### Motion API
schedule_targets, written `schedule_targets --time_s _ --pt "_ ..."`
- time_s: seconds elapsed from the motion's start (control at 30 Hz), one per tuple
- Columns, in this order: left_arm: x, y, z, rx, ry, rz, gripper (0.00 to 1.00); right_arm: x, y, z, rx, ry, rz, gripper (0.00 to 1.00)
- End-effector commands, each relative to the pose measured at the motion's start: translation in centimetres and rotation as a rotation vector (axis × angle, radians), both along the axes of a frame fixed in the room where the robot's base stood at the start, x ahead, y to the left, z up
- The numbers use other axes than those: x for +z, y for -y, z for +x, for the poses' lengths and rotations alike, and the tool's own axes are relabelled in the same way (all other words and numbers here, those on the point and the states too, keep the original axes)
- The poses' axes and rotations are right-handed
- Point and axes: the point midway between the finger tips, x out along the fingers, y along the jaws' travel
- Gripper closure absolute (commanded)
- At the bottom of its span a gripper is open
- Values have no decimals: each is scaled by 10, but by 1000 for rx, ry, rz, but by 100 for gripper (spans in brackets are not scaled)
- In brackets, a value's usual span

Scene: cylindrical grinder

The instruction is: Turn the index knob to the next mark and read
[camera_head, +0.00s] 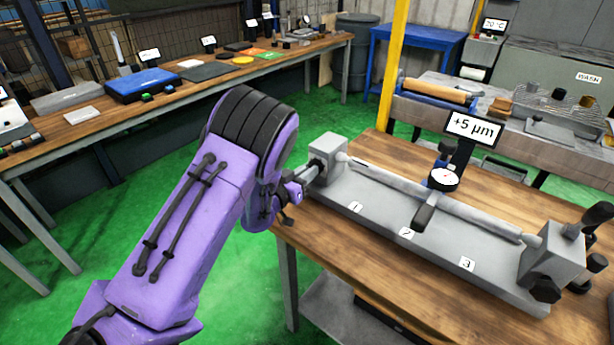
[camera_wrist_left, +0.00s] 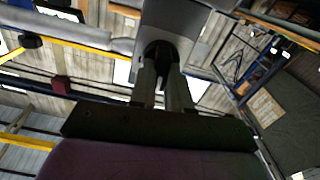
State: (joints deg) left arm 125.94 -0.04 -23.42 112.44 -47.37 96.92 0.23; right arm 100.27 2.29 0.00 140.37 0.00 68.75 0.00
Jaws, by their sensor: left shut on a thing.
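The grey bench fixture (camera_head: 390,225) stands on the wooden table, with labels 1, 2 and 3 along its front. A slim grey shaft (camera_head: 400,190) lies between its left block (camera_head: 328,146) and right block (camera_head: 556,252). The dial gauge (camera_head: 444,179) sits over the shaft near label 2, and the display (camera_head: 474,128) reads +5 µm. My left gripper (camera_head: 310,173) is shut on the dark index knob (camera_head: 318,166) at the left block's end. In the left wrist view its fingers (camera_wrist_left: 165,85) meet the dark knob (camera_wrist_left: 158,54). Knob marks are not readable.
Black handles (camera_head: 590,225) stick out at the fixture's right end. A yellow post (camera_head: 391,65) rises behind the table (camera_head: 515,180). A long bench (camera_head: 220,75) with tools runs along the back left. Green floor lies open between them.

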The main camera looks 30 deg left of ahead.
Motion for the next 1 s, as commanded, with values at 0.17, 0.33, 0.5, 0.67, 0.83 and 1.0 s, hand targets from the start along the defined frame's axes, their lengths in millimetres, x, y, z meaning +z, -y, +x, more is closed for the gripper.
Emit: schedule_targets --time_s 0.17,0.33,0.5,0.67,0.83,1.0 --pt "-4 1 0 -1 13 151 100 -16 0 0 0 0 0 43" --pt "-3 1 0 0 23 283 100 -27 0 0 0 0 0 43" --pt "-3 2 0 0 31 390 100 -36 0 0 0 0 0 43" --pt "-2 2 0 0 36 459 100 -41 0 0 0 0 0 43" --pt "-1 3 0 0 39 499 100 -43 0 0 0 0 0 43" --pt "-1 3 0 0 40 513 100 -44 0 0 0 0 0 43"
